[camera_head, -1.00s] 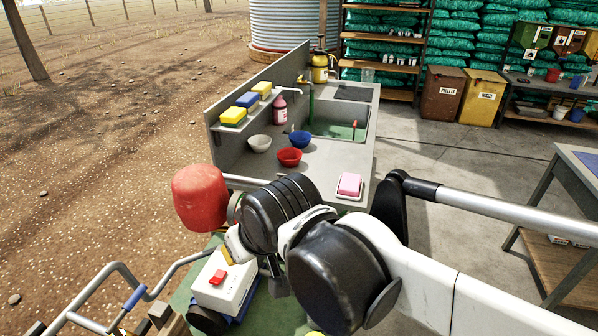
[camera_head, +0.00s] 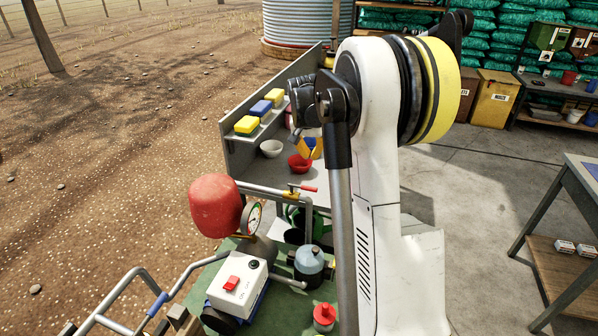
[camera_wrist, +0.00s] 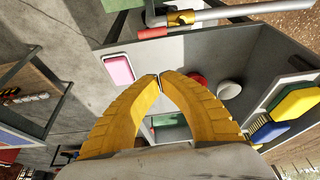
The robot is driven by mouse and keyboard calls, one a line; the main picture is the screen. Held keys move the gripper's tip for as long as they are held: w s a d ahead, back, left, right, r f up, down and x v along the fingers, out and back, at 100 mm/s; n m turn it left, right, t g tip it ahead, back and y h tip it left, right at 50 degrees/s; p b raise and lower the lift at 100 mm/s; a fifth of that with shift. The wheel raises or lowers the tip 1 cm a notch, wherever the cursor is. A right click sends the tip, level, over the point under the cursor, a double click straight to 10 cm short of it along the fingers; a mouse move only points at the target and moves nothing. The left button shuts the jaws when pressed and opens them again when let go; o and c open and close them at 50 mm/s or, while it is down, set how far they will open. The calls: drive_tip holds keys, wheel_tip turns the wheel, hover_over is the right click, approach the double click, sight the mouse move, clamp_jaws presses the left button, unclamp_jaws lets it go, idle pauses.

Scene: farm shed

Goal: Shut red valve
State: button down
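The valve has a red lever (camera_head: 304,188) on a brass body (camera_head: 291,194), set in a grey pipe (camera_head: 262,190) beside the red tank (camera_head: 215,205). The lever looks roughly in line with the pipe. In the wrist view, the red lever (camera_wrist: 153,33) and brass body (camera_wrist: 181,18) are at the top edge, beyond my fingertips. My gripper (camera_wrist: 160,77) has yellow fingers whose tips meet or nearly meet, with nothing seen between them. In the head view, my gripper (camera_head: 311,148) is above and behind the valve, partly hidden by my arm, and apart from the lever.
A pressure gauge (camera_head: 254,217), a white box with a red switch (camera_head: 238,284) and a red-capped item (camera_head: 324,316) are close around the pipe.

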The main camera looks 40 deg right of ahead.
wheel_tip(320, 180, down, 11)
drive_tip(key=d+b, duration=0.1)
drive_tip(key=b, duration=0.2)
drive_tip(key=shift+d, duration=0.15)
